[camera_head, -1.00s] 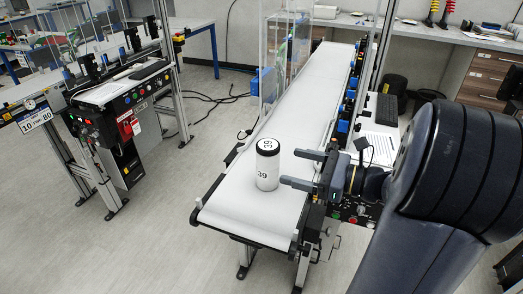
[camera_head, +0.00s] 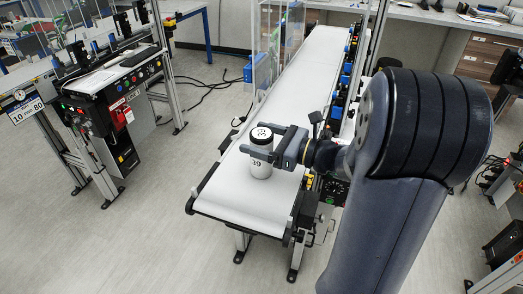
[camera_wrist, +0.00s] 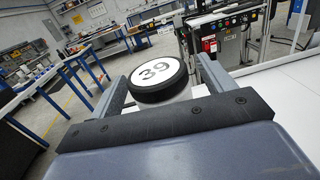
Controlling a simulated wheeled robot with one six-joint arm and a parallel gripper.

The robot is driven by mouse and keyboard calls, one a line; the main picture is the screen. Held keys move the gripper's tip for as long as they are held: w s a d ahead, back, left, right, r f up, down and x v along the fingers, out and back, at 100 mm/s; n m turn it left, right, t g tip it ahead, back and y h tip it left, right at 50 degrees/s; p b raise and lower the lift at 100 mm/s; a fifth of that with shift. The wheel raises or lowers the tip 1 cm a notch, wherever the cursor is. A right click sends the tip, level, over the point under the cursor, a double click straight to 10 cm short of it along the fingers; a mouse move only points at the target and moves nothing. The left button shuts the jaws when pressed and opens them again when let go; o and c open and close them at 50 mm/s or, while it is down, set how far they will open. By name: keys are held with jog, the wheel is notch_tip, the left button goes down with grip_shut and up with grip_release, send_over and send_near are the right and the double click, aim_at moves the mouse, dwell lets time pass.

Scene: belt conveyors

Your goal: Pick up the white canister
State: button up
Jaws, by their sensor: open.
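The white canister (camera_head: 261,168) stands upright on the near end of the white conveyor belt (camera_head: 235,200). It has a black-rimmed lid marked 39 and a 39 on its side. My gripper (camera_head: 257,140) is open and level at the canister's upper part, with its fingers reaching in from the right. In the wrist view the canister's lid (camera_wrist: 158,78) lies between the two spread fingers of my gripper (camera_wrist: 160,85). The lower body of the canister is mostly hidden there. I cannot tell whether a finger touches it.
Clear panels (camera_head: 268,45) stand along the belt's far left side. Blue-and-black fittings (camera_head: 340,100) line its right edge. Another conveyor station (camera_head: 110,95) stands at the left. The belt around the canister is otherwise bare.

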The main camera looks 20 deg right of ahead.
jog(key=shift+x, duration=0.8)
jog(key=c, duration=1.3)
jog(key=shift+r, duration=0.1)
